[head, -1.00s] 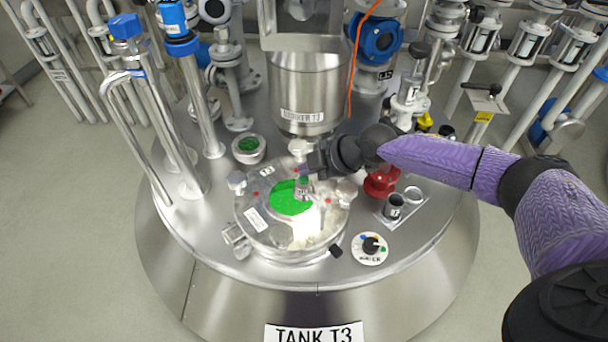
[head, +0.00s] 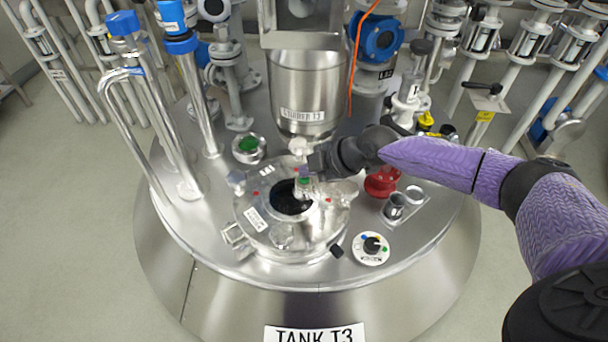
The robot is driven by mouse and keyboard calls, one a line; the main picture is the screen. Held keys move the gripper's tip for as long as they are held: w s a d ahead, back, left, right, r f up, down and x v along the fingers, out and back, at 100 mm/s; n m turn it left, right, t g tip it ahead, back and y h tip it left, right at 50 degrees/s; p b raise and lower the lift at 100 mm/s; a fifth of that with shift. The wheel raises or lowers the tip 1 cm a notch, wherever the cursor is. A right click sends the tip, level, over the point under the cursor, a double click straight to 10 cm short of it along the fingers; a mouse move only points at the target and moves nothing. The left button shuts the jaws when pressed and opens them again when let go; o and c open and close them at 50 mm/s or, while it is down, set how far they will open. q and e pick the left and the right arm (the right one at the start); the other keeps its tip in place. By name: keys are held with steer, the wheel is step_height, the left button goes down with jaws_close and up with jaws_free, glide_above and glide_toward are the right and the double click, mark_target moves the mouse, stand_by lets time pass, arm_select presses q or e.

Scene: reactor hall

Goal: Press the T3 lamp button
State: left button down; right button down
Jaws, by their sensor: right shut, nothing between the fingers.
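Tank T3 (head: 412,243) is a round steel vessel, with its name on a plate (head: 314,333) at the front. On its top is a round hatch lid (head: 262,238) with a sight glass (head: 290,203) that looks dark. A small fitting with a green spot (head: 304,181), perhaps the lamp button, is at the glass's right edge. My right gripper (head: 305,172) is shut and empty, reaching in from the right over the lid at this fitting. Its fingertips are small and partly merged with the fitting; I cannot tell whether they touch. My left gripper is not in view.
A steel stirrer housing (head: 303,95) stands behind the lid. Tall pipes with blue caps (head: 123,25) rise at left. A green round port (head: 249,147), a red fitting (head: 381,183) and a dial (head: 371,248) surround the lid. An orange cable (head: 355,55) hangs at the back.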

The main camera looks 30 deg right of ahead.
mark_target(308, 178)
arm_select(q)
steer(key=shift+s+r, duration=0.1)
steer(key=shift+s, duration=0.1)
arm_select(e)
steer(key=shift+r, duration=0.45)
arm_select(q)
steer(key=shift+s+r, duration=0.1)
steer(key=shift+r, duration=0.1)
steer(key=shift+p, duration=0.3)
